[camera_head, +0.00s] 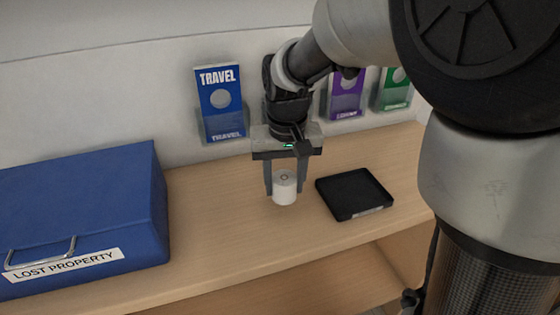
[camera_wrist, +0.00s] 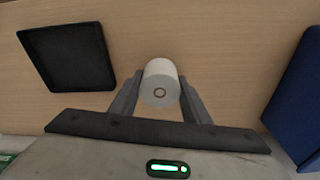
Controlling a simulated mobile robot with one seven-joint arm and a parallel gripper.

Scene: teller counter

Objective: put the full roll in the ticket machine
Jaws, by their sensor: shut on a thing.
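I cannot tell whether the roll touches the counter. A black shallow tray (camera_head: 373,207) lies just right of the roll; in the wrist view it shows at the upper left (camera_wrist: 63,86) and looks empty. I cannot make out a ticket machine in either view.
A blue box labelled LOST PROPERTY (camera_head: 152,220) stands at the left of the counter (camera_head: 225,215). Leaflet holders, one with a blue TRAVEL leaflet (camera_head: 220,108), stand along the back wall. The counter between box and roll is clear.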

